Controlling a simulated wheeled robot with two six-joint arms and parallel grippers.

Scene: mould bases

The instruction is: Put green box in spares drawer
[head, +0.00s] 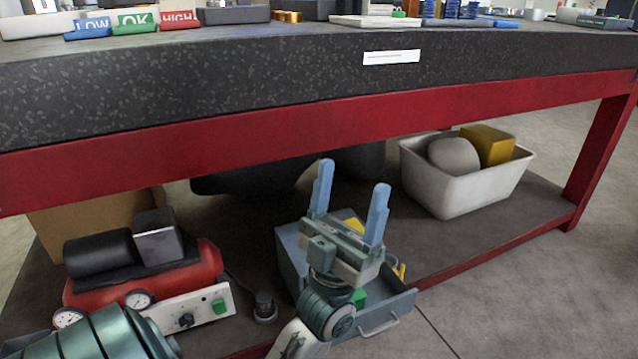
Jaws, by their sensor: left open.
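A small blue-grey drawer unit stands on the lower shelf, with its drawer (402,306) pulled out toward me. A green piece (359,298), probably the green box, shows inside the drawer, mostly hidden behind my left wrist. Yellow things (399,268) also show at the unit, partly covered. My left gripper (354,176) is in front of and above the unit. Its two blue fingers are spread wide and point up, with nothing between them. My right gripper is not in view.
A granite-topped bench (200,80) with a red rail (240,139) spans above. A red compressor (150,285) stands left on the shelf. A white bin (465,185) with a grey round thing and a yellow block stands right. Low, OK and High blocks (134,22) lie on top.

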